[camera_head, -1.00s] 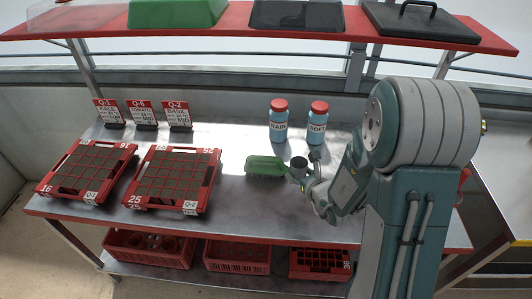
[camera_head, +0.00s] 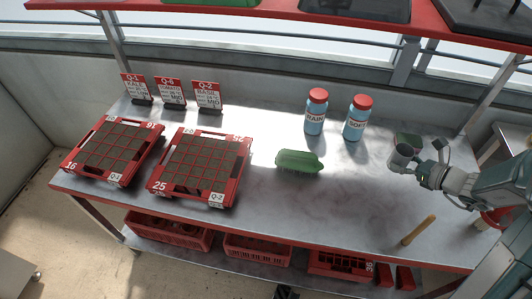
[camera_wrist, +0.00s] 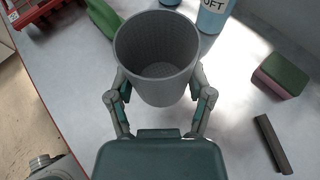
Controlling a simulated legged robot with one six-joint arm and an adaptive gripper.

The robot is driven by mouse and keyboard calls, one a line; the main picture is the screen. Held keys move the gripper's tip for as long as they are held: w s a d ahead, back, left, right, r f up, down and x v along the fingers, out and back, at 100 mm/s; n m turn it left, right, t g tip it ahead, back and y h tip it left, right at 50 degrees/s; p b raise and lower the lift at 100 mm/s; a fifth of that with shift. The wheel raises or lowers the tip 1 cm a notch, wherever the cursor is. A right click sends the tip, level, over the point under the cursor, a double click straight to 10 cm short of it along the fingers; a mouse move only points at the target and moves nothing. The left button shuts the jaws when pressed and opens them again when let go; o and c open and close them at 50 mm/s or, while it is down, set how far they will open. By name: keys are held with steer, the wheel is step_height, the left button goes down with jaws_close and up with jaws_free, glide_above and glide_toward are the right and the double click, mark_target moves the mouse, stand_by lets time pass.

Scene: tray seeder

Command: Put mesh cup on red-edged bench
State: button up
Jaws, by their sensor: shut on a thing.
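The mesh cup (camera_head: 402,156) is a grey, open-topped cup at the right of the bench in the head view. My gripper (camera_head: 422,168) is shut on it from the right. In the wrist view my gripper's fingers (camera_wrist: 160,88) clasp the cup (camera_wrist: 157,50) on both sides, and its perforated inside is empty. The red-edged bench (camera_head: 335,215) has a grey metal top beneath the cup. The cup's underside is hidden, so I cannot tell whether it touches the top.
A green brush (camera_head: 298,161) lies mid-bench. Two red-capped bottles (camera_head: 314,112) (camera_head: 357,118) stand behind. Two red seed trays (camera_head: 112,150) (camera_head: 198,168) fill the left. A green-and-pink sponge (camera_wrist: 280,74) and dark bar (camera_wrist: 272,143) lie right of the cup. A wooden stick (camera_head: 420,229) lies near the front edge.

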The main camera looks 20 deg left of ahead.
steer(key=s+d+f+n+g+y, duration=0.2)
steer(key=s+d+n+g, duration=0.1)
steer(key=d+n+g, duration=0.15)
glide_above(353, 183)
steer(key=shift+h, duration=0.3)
step_height(353, 183, down, 9)
steer(key=shift+d+f, duration=0.1)
steer(key=shift+f, duration=0.05)
steer(key=shift+w+f, duration=0.1)
steer(key=shift+f, duration=1.6)
steer(key=shift+f, duration=0.15)
steer(key=o, duration=1.1)
